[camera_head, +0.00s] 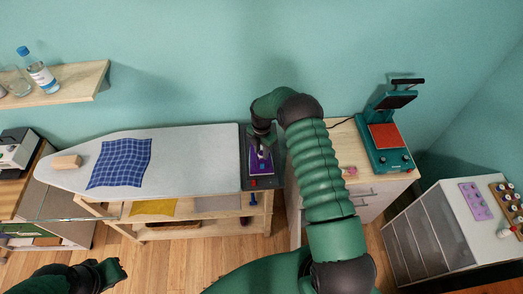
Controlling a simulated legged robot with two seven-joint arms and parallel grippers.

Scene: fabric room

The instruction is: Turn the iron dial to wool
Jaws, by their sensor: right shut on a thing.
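The purple iron (262,164) is on the dark rest (247,172) at the right end of the ironing board (190,160). My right gripper (262,142) reaches down over the iron's far end and is shut on part of it. The gripper covers that part, so I cannot make out the iron dial or its setting. My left gripper (112,272) is low at the left, away from the board, and its fingers are too dark and small to read.
A blue checked cloth (120,163) and a wooden block (67,162) lie on the board. A teal heat press (385,136) stands on the cabinet at right. A shelf (62,84) with bottles hangs at upper left. My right arm hides part of the cabinet.

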